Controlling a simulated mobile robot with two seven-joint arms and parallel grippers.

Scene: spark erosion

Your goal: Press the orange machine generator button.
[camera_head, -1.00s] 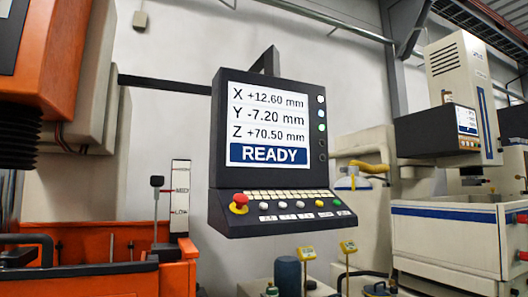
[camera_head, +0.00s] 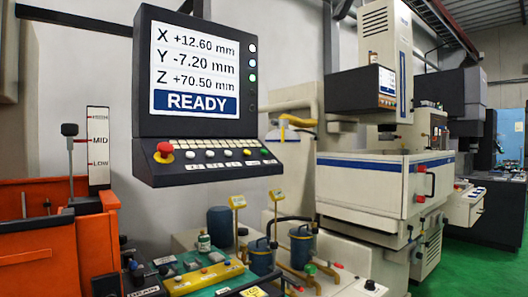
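The orange machine (camera_head: 38,258) shows at the lower left, with its tank wall and a level scale marked MID and LOW. Its dark control console (camera_head: 142,172) hangs on the left half of the view, with a lit screen (camera_head: 195,72) reading READY. Neither of my grippers is in view.
Below the console is a bench with blue canisters (camera_head: 262,257), yellow gauges (camera_head: 238,202) and a yellow button box (camera_head: 205,278). A white machine (camera_head: 370,190) with a blue stripe stands to the right. Green floor (camera_head: 465,262) lies open at the lower right.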

